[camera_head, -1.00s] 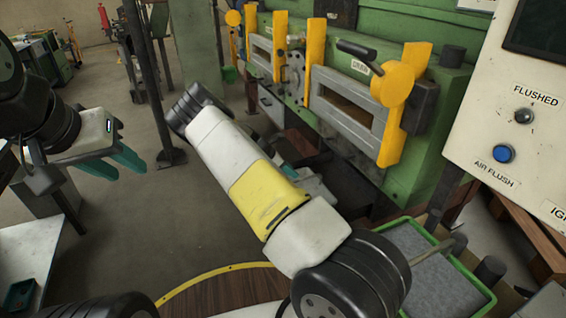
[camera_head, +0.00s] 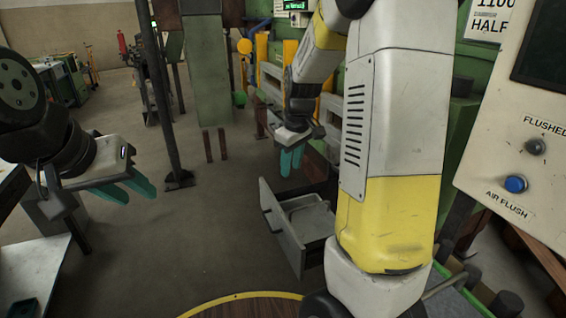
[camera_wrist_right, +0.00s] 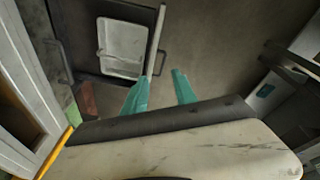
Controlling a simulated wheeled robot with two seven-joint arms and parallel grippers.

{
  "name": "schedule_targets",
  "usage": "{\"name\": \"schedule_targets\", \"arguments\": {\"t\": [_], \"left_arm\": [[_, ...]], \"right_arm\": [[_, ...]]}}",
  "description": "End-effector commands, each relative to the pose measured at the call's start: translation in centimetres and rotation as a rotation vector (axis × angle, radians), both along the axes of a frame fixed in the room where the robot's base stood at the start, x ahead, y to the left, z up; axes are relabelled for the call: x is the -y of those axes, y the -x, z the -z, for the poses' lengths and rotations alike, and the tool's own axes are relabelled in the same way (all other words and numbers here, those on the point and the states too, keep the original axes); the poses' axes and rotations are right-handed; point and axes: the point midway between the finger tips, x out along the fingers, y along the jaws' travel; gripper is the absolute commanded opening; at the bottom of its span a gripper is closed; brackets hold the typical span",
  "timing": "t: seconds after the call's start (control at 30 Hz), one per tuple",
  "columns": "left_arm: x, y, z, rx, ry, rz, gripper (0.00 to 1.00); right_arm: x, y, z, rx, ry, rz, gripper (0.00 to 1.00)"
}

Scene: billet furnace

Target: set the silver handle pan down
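A light grey shallow pan (camera_head: 308,218) sits inside a pulled-out grey drawer (camera_head: 286,240) low in front of the green machine. My right gripper (camera_head: 291,161) hangs fingers-down above and behind the drawer. In the right wrist view its teal fingers (camera_wrist_right: 160,93) are apart with floor between them; the left finger overlaps the drawer's pale edge, contact unclear. My left gripper (camera_head: 128,189) is open and empty at the left, far from the pan.
The green machine with yellow-edged doors (camera_head: 328,110) stands behind my right arm. A control panel (camera_head: 520,150) is at the right. A light table (camera_head: 35,270) is at the lower left. A dark post (camera_head: 160,110) stands left of centre; the floor between is clear.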

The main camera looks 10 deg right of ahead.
Motion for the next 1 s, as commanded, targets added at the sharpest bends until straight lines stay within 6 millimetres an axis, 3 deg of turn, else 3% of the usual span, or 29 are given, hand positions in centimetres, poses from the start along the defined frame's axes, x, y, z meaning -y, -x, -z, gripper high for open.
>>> {"name": "schedule_targets", "arguments": {"t": [0.1,0.3,0.6,0.8,1.0], "left_arm": [[0.0,0.0,0.0,0.000,0.000,0.000,0.36],[0.0,0.0,0.0,0.000,0.000,0.000,0.36],[0.0,0.0,0.0,0.000,0.000,0.000,0.36],[0.0,0.0,0.0,0.000,0.000,0.000,0.36],[0.0,0.0,0.0,0.000,0.000,0.000,0.36]], "right_arm": [[-1.0,3.4,-3.8,0.055,-0.090,0.092,0.33],[-2.8,9.5,-8.6,0.131,-0.212,0.234,0.33],[-4.6,18.3,-12.0,0.238,-0.323,0.417,0.33],[-5.1,21.0,-12.1,0.273,-0.347,0.481,0.33],[-5.2,21.4,-12.0,0.276,-0.351,0.493,0.33]]}}
